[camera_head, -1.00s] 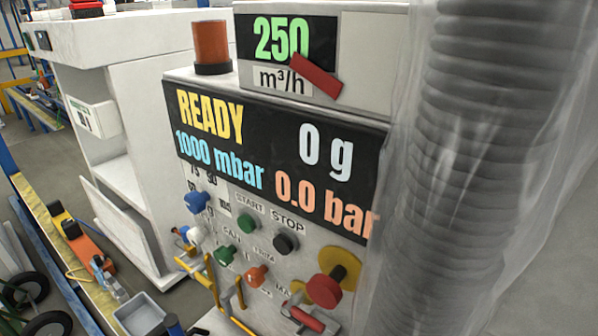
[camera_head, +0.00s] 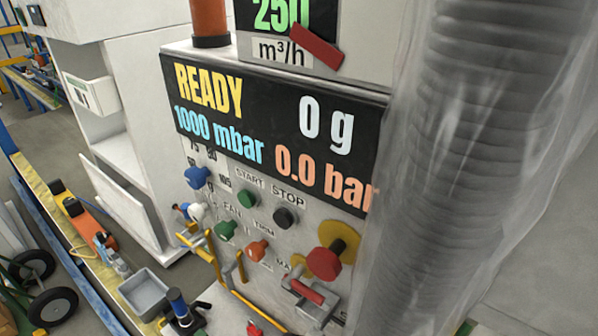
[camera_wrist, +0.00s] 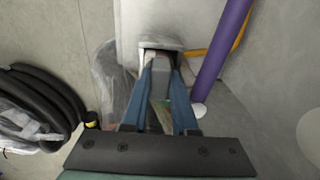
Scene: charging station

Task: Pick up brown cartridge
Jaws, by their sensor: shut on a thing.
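My gripper (camera_wrist: 161,64) shows in the wrist view, with two blue fingers reaching forward and drawn close together at the tips. It is shut on a pale grey thing (camera_wrist: 179,92) between the fingers; I cannot tell exactly what this is. The tips are at a dark opening (camera_wrist: 160,46) in a light grey housing (camera_wrist: 150,22). I cannot make out a brown cartridge for certain in either view. My gripper is not clearly seen in the head view.
A control panel (camera_head: 270,130) reads READY and 0 g. A ribbed hose (camera_head: 470,130) in clear film fills the right. A grey bin (camera_head: 145,292) stands at lower left. In the wrist view, a purple tube (camera_wrist: 222,50) is close right and black hose (camera_wrist: 38,95) lies left.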

